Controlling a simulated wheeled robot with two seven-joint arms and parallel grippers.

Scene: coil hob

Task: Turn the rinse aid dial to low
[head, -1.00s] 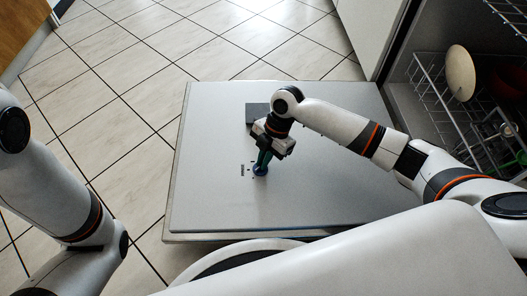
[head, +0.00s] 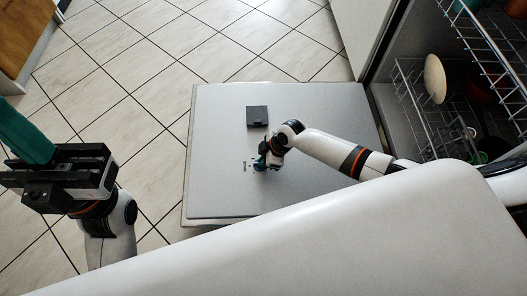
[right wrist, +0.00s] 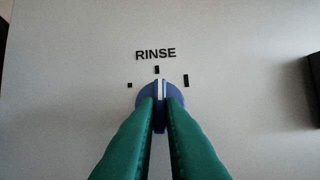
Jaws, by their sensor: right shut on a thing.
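The rinse aid dial (right wrist: 144,98) is a round blue knob on the grey door panel, below the word RINSE. Its white pointer line points up, close to the middle mark (right wrist: 157,69). A small mark (right wrist: 130,85) lies to the left and a taller mark (right wrist: 186,80) to the right. My right gripper (right wrist: 160,102) has its green fingers shut on the dial's ridge; in the head view it hides most of the dial. My left gripper (head: 28,138) is in the air at the far left, away from the door; its fingertips are partly cut off.
The open door panel (head: 225,195) lies flat, with a dark square cover (head: 257,116) beyond the dial. A wire rack (head: 415,95) with a cream plate (head: 434,79) stands at the right. Tiled floor is clear to the left.

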